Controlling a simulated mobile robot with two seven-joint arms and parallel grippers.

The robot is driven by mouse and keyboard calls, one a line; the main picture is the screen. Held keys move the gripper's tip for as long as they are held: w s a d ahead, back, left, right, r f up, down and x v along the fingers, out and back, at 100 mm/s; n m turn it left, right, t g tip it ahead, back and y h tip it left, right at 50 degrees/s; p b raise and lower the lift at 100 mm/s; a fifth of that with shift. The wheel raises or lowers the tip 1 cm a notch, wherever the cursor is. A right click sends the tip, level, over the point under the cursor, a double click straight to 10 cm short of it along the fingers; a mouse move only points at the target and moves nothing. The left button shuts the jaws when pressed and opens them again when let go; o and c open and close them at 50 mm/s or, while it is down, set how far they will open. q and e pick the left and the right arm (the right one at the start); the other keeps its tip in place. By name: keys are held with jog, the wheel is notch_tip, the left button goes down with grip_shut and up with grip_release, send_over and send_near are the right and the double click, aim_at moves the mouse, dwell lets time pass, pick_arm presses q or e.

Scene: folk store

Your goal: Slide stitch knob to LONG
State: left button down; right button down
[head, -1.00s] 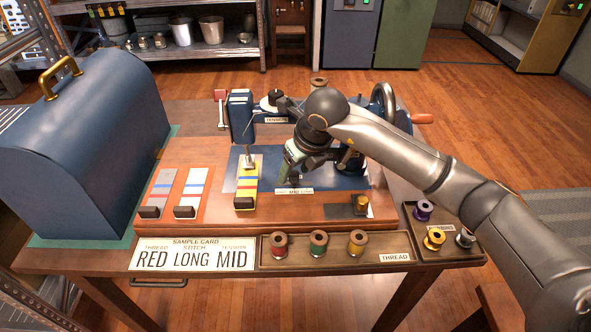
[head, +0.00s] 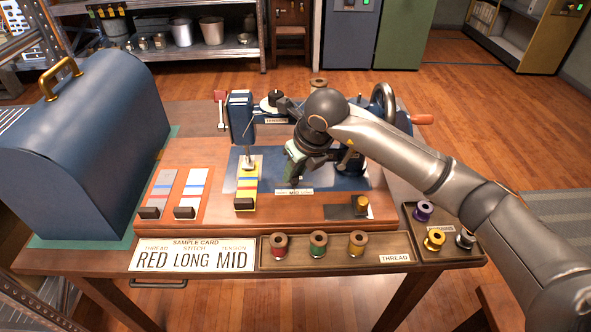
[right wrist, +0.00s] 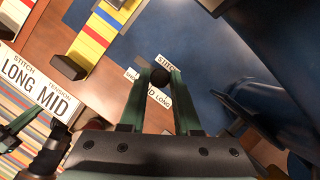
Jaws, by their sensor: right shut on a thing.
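The dark round stitch knob (right wrist: 160,76) sits between the fingertips of my right gripper (right wrist: 160,80) in the right wrist view. The gripper is shut on it. Beside the knob are the white STITCH plate (right wrist: 167,60) and a scale plate (right wrist: 164,100) with MID and LONG readable; a finger covers part of it. I cannot tell exactly which word the knob lines up with. In the head view my right gripper (head: 296,178) hides the knob, just behind the scale plate (head: 294,191). A sample card (head: 192,255) reads RED LONG MID. A dark part, likely my left gripper (right wrist: 40,145), shows unclearly.
The blue sewing machine (head: 350,160) stands right behind my right gripper. A striped fabric strip (head: 247,180) lies to its left. A thread tray (head: 335,262) with spools is in front. A blue domed cover (head: 85,140) fills the table's left.

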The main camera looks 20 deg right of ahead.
aim_at(305, 181)
dwell(0.8)
jog(key=shift+s+d, duration=0.2)
jog(key=shift+d, duration=0.6)
jog(key=shift+s+d, duration=0.2)
jog(key=shift+d, duration=0.55)
jog(key=c, duration=0.6)
grip_release()
jog(key=shift+d, duration=0.1)
jog(key=shift+c, duration=0.2)
